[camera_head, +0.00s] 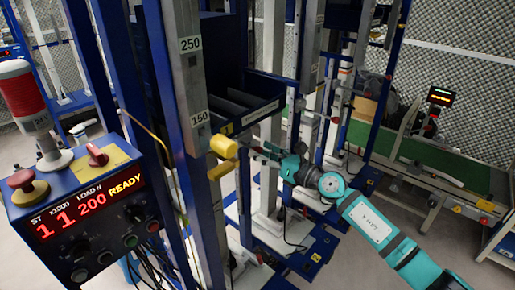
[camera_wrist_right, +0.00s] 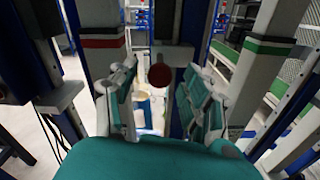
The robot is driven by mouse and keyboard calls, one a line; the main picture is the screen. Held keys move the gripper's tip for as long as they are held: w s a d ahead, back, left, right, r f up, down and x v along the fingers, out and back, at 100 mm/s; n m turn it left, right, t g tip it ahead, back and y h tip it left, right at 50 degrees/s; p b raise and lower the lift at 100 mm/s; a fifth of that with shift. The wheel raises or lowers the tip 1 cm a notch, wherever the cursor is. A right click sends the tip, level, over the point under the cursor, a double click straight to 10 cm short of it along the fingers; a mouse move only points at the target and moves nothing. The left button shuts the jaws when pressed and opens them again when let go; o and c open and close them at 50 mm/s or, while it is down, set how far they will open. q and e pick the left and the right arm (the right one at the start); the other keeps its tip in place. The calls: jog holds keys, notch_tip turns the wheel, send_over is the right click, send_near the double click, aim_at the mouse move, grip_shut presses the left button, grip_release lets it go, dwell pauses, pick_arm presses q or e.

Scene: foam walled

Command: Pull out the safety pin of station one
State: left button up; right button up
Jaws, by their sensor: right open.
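A yellow cylindrical piece (camera_head: 223,147) sticks out from the blue and grey post just below the "150" plate. My right gripper (camera_head: 262,152) is to the right of this piece, with its fingers towards the post and apart. In the right wrist view, a round dark-red knob (camera_wrist_right: 160,76) appears between the open teal fingers, farther off. I cannot tell which part is the safety pin. My left gripper is out of view.
A blue drawer-like frame (camera_head: 250,110) is above the right gripper. More blue posts and bases stand behind it. A green conveyor (camera_head: 430,165) is at the right. Grey floor shows between the stations.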

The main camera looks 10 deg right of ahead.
jog(key=shift+x, duration=1.15)
grip_shut()
